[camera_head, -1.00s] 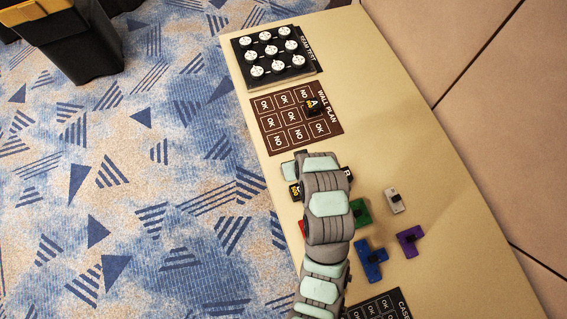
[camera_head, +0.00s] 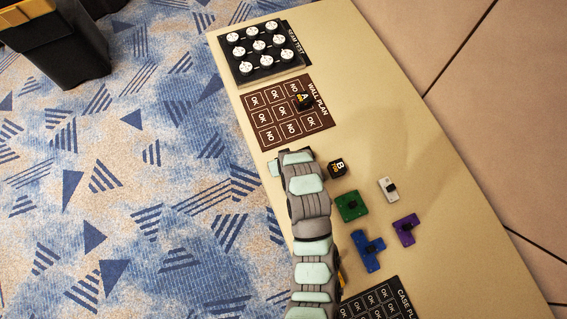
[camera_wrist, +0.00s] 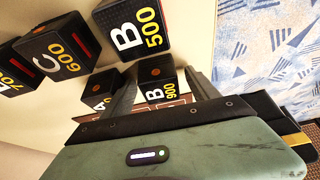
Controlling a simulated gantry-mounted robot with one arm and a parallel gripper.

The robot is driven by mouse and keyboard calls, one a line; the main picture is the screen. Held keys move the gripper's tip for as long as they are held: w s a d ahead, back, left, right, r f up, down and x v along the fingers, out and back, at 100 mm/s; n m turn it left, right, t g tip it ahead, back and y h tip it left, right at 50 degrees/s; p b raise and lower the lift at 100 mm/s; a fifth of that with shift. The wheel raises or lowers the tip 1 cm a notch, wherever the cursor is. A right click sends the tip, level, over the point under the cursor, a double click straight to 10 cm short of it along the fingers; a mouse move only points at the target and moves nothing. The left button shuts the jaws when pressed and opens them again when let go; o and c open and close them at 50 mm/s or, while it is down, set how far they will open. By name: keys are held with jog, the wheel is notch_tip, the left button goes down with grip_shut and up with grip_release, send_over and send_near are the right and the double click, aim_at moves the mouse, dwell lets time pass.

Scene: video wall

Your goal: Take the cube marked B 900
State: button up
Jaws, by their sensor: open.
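In the wrist view, the black cube marked B 900 (camera_wrist: 157,78) has an orange spot on top. It stands between the tips of my gripper (camera_wrist: 160,85), whose two dark fingers are apart. I cannot tell whether either finger touches it. The cube's lower part is partly hidden by the gripper body. In the head view my arm ends beside the wall plan card and hides the fingers. A black cube marked B (camera_head: 336,168) shows right of my arm there; its number is too small to read.
In the wrist view, cubes marked B 500 (camera_wrist: 133,38), C 600 (camera_wrist: 56,52) and one ending in 00 (camera_wrist: 10,80) stand near. A cube marked A (camera_head: 303,101) sits on the wall plan card (camera_head: 268,112). Green (camera_head: 351,206), blue (camera_head: 367,251), purple (camera_head: 406,229) and white (camera_head: 388,189) pieces lie right.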

jog(key=shift+c, duration=0.4)
jog(key=c, duration=1.4)
jog(key=shift+r, duration=0.1)
